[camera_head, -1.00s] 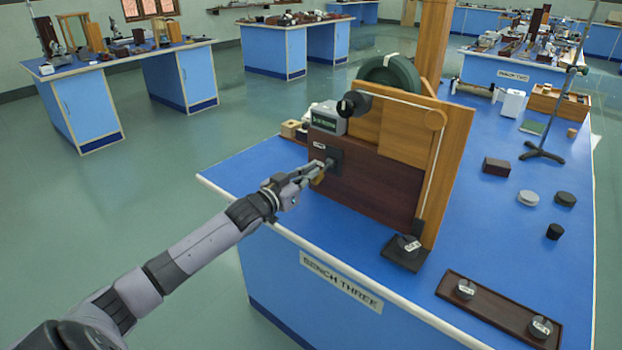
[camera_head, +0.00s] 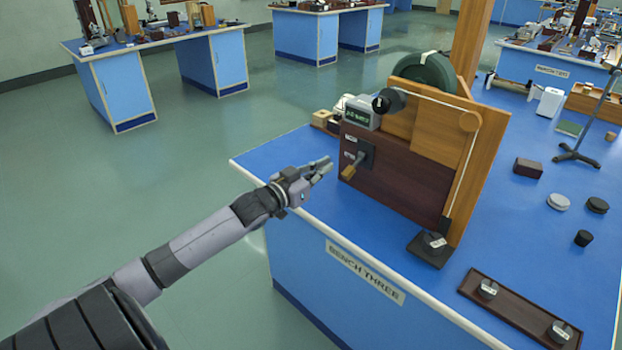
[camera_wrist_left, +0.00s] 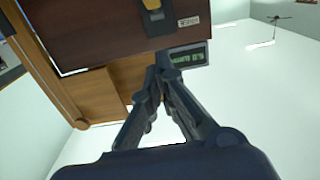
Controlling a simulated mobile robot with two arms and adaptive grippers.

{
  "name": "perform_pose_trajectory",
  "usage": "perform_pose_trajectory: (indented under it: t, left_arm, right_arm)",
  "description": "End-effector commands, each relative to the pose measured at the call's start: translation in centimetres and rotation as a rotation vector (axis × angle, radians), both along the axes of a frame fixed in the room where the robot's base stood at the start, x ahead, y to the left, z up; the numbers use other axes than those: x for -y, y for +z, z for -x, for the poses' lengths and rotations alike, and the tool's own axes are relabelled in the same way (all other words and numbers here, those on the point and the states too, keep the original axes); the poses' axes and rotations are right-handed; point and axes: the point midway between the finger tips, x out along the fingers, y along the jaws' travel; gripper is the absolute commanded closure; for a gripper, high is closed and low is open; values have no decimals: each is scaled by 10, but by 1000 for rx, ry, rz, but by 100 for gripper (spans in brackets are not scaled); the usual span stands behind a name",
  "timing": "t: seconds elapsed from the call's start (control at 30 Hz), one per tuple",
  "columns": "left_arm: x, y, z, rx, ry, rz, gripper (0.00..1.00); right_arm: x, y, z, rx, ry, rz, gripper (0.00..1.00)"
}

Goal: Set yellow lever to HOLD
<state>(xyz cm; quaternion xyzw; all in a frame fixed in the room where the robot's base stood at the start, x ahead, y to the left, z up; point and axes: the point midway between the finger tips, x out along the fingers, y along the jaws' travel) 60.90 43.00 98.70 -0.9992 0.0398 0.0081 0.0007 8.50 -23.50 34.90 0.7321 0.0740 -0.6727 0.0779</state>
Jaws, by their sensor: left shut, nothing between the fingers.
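The yellow lever (camera_head: 352,166) sticks out of a dark square plate (camera_head: 366,153) on the brown panel (camera_head: 395,188) of the wooden apparatus. Its handle slants down and left in the head view. Two small white labels are beside the plate, too small to read. My left gripper (camera_head: 328,164) is shut and empty, just left of the lever and apart from it. In the left wrist view the shut fingertips (camera_wrist_left: 156,76) are in front of the display box, and the lever's yellow end (camera_wrist_left: 152,4) is cut off at the top edge. My right gripper is not in view.
A grey display box (camera_head: 362,112) sits above the lever, beside a black knob (camera_head: 388,101). A dark weight base (camera_head: 432,248) stands at the panel's right foot. A tray with two weights (camera_head: 520,308) lies at the right.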

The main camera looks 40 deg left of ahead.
Motion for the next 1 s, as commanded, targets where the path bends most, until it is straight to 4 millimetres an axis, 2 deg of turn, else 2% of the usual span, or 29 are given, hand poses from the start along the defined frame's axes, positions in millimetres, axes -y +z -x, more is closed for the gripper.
perform_pose_trajectory:
  t: [0.1, 0.33, 1.0]
  left_arm:
    - [-1, -5, 17, -2, -1, -1, 100]
    - [-3, -7, 36, 0, 0, 0, 100]
    - [-3, -7, 40, 1, 0, 0, 100]
  right_arm:
    - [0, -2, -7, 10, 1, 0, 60]
    - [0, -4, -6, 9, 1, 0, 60]
    - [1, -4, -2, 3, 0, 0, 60]
